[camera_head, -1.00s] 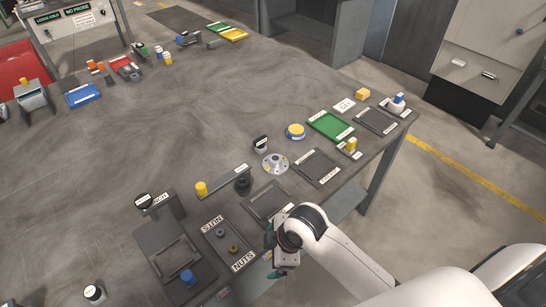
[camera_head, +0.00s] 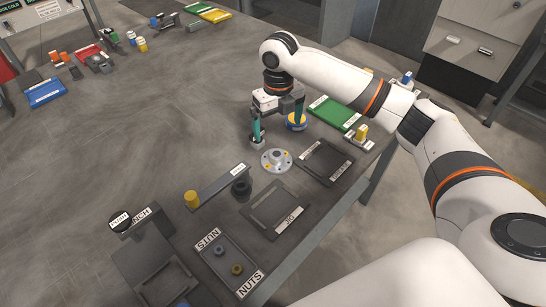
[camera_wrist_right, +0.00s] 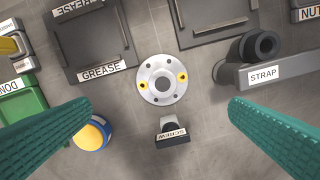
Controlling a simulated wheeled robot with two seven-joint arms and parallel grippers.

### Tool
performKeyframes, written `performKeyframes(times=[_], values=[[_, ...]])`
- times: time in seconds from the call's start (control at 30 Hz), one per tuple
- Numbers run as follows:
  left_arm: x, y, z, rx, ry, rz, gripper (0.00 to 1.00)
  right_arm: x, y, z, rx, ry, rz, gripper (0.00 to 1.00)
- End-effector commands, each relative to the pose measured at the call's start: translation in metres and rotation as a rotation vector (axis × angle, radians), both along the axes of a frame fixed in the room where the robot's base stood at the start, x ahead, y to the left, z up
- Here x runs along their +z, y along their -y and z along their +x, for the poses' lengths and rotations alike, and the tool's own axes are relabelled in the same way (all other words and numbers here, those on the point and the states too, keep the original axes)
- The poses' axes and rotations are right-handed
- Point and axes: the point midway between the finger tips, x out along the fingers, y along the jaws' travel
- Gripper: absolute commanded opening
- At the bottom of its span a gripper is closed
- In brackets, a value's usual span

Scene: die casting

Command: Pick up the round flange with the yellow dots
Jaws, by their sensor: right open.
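The round flange (camera_head: 276,160) is a silver disc with a raised centre and yellow dots. It lies flat on the grey table. In the right wrist view the flange (camera_wrist_right: 162,80) shows its central hole, several small holes and two yellow dots, one on each side. My right gripper (camera_head: 278,128) is above the table just behind the flange, pointing down. Its two teal fingers are spread wide, with nothing between them. In the right wrist view the flange lies beyond the fingers, centred between them and apart from both. My left gripper does not show.
A holder labelled SCREW (camera_wrist_right: 173,133) stands close beside the flange. A blue and yellow round item (camera_head: 297,122) is by the right finger. A dark GREASE tray (camera_head: 326,161), a black ring by the STRAP bar (camera_head: 241,187) and a green tray (camera_head: 335,113) surround it. Bare table lies left.

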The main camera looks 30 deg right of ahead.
Motion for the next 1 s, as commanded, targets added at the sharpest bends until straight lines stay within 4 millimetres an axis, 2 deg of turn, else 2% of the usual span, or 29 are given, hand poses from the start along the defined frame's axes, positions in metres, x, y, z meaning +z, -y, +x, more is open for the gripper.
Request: performKeyframes(times=[0.3, 0.57, 0.83, 1.0], values=[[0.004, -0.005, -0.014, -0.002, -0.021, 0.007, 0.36, -0.049, 0.001, 0.000, 0.010, -0.004, -0.001, 1.00], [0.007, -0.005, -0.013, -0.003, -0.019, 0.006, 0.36, -0.070, 0.000, 0.000, 0.010, -0.003, 0.000, 1.00], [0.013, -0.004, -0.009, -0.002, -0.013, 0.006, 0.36, -0.109, -0.003, 0.001, 0.009, -0.003, -0.001, 1.00], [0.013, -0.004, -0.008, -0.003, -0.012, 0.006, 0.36, -0.116, -0.003, 0.001, 0.011, 0.000, -0.002, 1.00]])
